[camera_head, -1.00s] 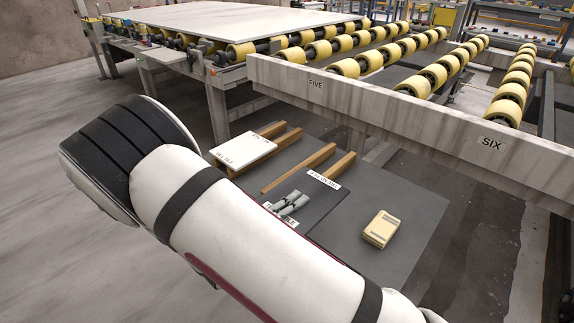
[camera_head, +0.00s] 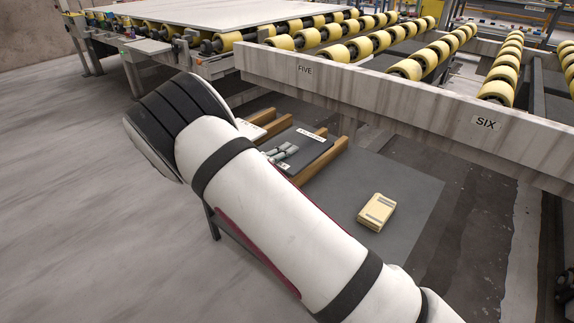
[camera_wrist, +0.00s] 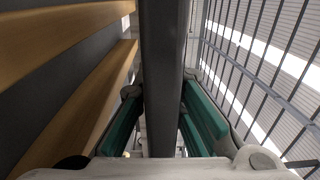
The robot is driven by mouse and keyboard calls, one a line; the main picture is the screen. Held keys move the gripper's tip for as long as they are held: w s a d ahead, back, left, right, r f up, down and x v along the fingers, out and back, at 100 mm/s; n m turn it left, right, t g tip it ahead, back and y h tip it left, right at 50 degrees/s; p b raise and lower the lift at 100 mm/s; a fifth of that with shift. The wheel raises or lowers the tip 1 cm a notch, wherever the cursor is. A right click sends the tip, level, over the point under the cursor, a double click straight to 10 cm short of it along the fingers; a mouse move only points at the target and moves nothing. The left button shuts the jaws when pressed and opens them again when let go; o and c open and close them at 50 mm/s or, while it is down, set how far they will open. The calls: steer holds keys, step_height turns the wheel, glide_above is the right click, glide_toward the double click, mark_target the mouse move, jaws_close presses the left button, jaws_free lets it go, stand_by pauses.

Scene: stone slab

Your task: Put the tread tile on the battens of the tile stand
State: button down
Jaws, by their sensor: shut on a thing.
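The dark tile (camera_head: 313,149), with white labels at its far and near edges, is over the wooden battens (camera_head: 335,155) of the tile stand. I cannot tell whether it touches them. My gripper (camera_head: 284,151) is shut on the tile, partly hidden behind my arm in the head view. In the wrist view the tile shows edge-on as a dark upright band (camera_wrist: 162,75) between my green-padded fingers (camera_wrist: 162,120), with the battens (camera_wrist: 75,105) on the left. The tile's label text is too small to read surely.
Roller conveyor beams (camera_head: 400,95) stand behind.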

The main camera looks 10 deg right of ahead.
steer(key=f+b, duration=0.2)
steer(key=f, duration=0.1)
steer(key=shift+w+f, duration=0.2)
steer(key=shift+f, duration=0.1)
steer(key=shift+r, duration=0.1)
steer(key=shift+f, duration=0.45)
